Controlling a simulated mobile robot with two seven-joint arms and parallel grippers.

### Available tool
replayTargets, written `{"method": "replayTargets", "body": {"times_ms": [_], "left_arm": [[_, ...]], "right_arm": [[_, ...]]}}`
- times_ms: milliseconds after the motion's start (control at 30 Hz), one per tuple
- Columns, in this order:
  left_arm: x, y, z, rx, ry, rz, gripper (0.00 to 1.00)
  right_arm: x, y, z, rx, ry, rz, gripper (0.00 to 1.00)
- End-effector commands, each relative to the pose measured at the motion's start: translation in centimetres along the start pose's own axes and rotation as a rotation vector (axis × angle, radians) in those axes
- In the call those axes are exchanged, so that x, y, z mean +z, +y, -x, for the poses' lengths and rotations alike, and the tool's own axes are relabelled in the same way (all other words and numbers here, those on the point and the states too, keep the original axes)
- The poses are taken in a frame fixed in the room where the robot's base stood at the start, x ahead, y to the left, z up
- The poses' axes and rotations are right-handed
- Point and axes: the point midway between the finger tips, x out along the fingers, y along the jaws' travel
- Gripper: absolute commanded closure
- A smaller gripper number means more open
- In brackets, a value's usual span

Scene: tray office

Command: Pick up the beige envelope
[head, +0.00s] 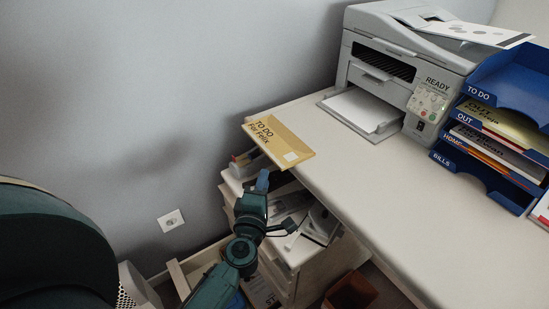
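The beige envelope (279,141), printed "TO DO For Felix", lies flat at the far left corner of the white desk (420,215). Its near side seems to stick out a little past the desk edge. My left gripper (277,203) is below and in front of the envelope, apart from it. One finger points up toward the envelope and the other reaches out to the right, with a gap between them. It appears open and empty. My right gripper does not show.
A drawer unit (285,255) with loose items on top stands under the desk edge, close behind my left gripper. A printer (395,65) and blue stacked trays (510,85) stand on the desk. The desk's middle is clear. A dark rounded shape fills the lower left.

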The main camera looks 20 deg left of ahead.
Motion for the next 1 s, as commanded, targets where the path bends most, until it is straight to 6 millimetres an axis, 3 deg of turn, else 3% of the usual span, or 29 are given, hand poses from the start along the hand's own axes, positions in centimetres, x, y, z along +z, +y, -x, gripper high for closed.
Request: {"method": "replayTargets", "body": {"times_ms": [300,500,1000], "left_arm": [[0.0,0.0,-4.8,0.003,-0.001,-0.003,0.76],[0.0,0.2,-7.0,0.002,-0.002,-0.003,0.76],[0.0,0.0,-8.1,0.001,-0.002,-0.003,0.76]], "right_arm": [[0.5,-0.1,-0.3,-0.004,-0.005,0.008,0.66],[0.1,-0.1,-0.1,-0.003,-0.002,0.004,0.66],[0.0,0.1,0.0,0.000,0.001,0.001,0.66]]}}
